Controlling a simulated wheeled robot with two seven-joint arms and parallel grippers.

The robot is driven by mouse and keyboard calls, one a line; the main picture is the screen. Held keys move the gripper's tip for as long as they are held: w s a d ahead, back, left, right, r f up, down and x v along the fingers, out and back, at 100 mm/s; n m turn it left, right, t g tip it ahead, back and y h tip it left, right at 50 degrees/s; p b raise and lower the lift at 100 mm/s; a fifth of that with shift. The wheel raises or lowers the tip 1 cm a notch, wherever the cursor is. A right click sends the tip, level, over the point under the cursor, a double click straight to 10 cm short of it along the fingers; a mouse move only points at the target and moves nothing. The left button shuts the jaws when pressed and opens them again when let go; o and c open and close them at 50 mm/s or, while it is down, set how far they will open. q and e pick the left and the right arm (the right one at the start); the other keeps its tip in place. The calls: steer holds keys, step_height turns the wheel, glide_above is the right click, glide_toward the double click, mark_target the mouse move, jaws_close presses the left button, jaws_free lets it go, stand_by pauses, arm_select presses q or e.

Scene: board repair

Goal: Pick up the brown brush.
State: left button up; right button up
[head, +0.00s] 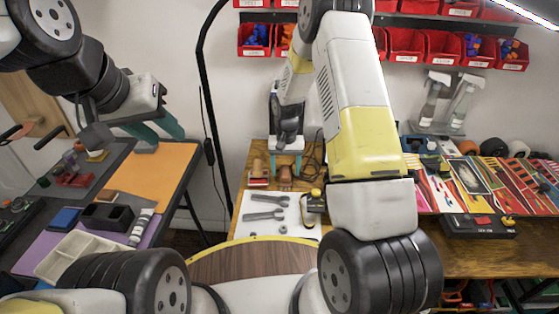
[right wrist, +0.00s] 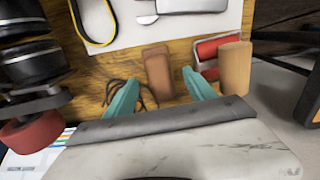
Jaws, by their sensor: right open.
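A brown block-shaped piece (right wrist: 158,75), which looks like the brown brush, lies on the wooden bench at the edge of a white sheet. It also shows in the head view (head: 284,176), partly under my right gripper. My right gripper (head: 286,160) is open and points down over it. In the right wrist view its teal fingers (right wrist: 155,80) stand on either side of the brown piece, apart from it; I cannot tell the exact height. My left gripper (head: 166,143) is open and empty above the orange mat on the left table.
A tan block (right wrist: 235,68) and a red roller-like piece (right wrist: 213,46) lie close beside the brush. A dark cable (right wrist: 128,92) lies on its other side. Wrenches (head: 264,207) lie on the white sheet (head: 247,228). Red bins (head: 406,44) hang on the wall.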

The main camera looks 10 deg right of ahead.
steer(key=shift+f, duration=1.25)
jaws_close()
steer(key=shift+r, duration=0.15)
step_height(320, 180, up, 3)
steer(key=shift+r, duration=0.2)
steer(key=s, duration=0.5)
steer(key=s+a+r, duration=0.1)
steer(key=s, duration=0.4)
steer(key=s+a, duration=0.1)
steer(key=s, duration=0.4)
steer(key=shift+s+a+r, duration=0.15)
steer(key=shift+s+a, duration=0.05)
steer(key=shift+s, duration=0.2)
